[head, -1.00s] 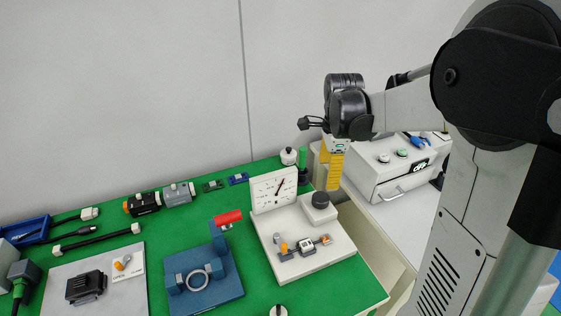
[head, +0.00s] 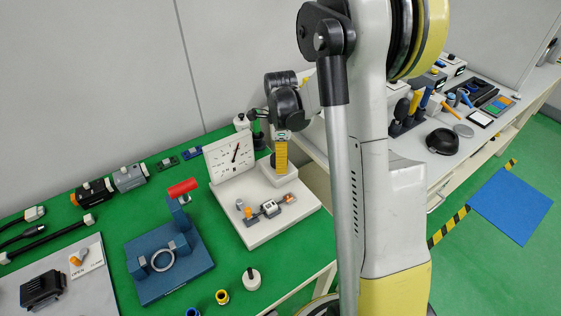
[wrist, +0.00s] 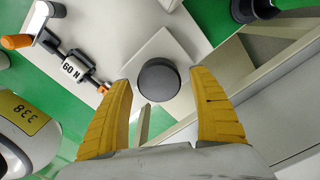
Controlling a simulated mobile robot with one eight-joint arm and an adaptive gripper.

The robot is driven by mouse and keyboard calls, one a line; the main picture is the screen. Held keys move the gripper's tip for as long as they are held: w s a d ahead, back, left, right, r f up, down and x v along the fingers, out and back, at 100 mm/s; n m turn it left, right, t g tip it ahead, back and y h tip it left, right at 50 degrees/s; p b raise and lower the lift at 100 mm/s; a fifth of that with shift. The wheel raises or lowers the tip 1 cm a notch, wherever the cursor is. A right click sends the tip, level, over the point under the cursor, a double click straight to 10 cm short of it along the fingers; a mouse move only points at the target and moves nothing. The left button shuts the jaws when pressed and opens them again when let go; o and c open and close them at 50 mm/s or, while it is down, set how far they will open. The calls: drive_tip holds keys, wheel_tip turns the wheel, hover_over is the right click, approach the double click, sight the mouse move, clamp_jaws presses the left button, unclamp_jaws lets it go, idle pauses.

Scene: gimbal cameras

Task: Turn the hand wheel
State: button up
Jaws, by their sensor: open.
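The hand wheel, a round black knob (wrist: 158,79), sits on a white block (head: 289,178) at the right of a white test stand (head: 252,232). In the wrist view it lies between and slightly ahead of my yellow fingertips, with a gap on each side. My gripper (wrist: 163,83) is open and empty. In the head view my gripper (head: 281,172) points down over the block, and its yellow finger mostly hides the knob. The stand carries a white dial panel (head: 222,161) with a needle and a small gauge (wrist: 73,67) marked 60 N.
A blue fixture (head: 178,282) with a ring and red handle stands left of the stand. The green table's edge runs close on the right.

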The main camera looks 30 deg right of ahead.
drive_tip(key=c, duration=1.2)
drive_tip(key=shift+n, duration=0.3)
